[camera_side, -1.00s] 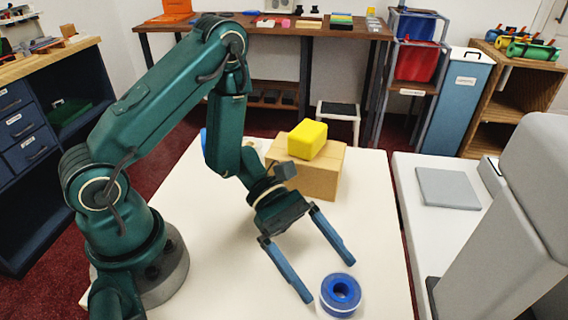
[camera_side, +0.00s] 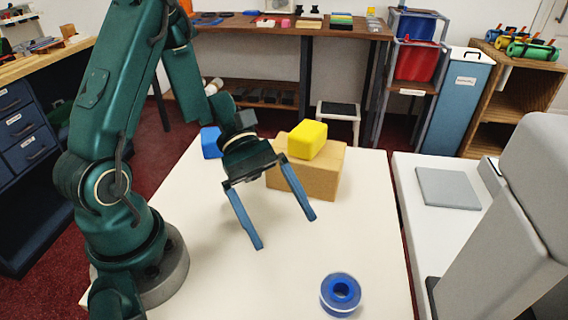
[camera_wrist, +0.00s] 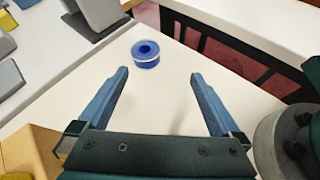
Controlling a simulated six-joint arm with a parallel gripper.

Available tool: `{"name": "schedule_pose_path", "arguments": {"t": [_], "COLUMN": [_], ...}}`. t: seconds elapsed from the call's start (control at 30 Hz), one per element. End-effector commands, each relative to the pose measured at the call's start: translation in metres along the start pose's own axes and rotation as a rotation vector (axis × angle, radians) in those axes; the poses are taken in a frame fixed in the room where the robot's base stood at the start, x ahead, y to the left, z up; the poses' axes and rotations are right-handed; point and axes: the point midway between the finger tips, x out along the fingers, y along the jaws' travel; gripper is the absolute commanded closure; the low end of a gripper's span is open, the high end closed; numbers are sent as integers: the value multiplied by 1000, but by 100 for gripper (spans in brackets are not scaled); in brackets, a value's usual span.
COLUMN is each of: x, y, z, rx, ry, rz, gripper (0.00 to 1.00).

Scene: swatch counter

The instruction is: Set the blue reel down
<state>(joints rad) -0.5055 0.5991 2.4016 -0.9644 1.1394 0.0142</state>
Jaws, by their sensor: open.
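The blue reel (camera_side: 341,294) lies flat on the white table (camera_side: 222,272), near its front right part. It has a dark blue centre hole and a pale band around its side. In the wrist view the reel (camera_wrist: 146,54) stands beyond the fingertips, apart from them. My gripper (camera_side: 287,233) is open and empty, raised above the table up and to the left of the reel. Its two blue fingers also show wide apart in the wrist view (camera_wrist: 159,74), with nothing between them.
A yellow block (camera_side: 307,139) sits on a cardboard box (camera_side: 312,176) at the back of the table, close to my gripper. A blue object (camera_side: 211,142) is partly hidden behind my arm.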

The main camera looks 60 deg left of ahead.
Motion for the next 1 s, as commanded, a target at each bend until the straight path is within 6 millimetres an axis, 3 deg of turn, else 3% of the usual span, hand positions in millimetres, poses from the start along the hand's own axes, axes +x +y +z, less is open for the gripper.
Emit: {"name": "schedule_pose_path", "arguments": {"t": [0.1, 0.33, 0.6, 0.8, 1.0], "x": [-4, -20, -56, -82, -92], "y": [-13, -38, -47, -43, -41], "z": [18, 35, 47, 59, 64], "rx": [232, 668, 1149, 1390, 1473], "ry": [135, 425, 818, 1058, 1153], "rz": [-120, -332, -495, -537, -545], "gripper": [0, 0, 0, 0, 0]}}
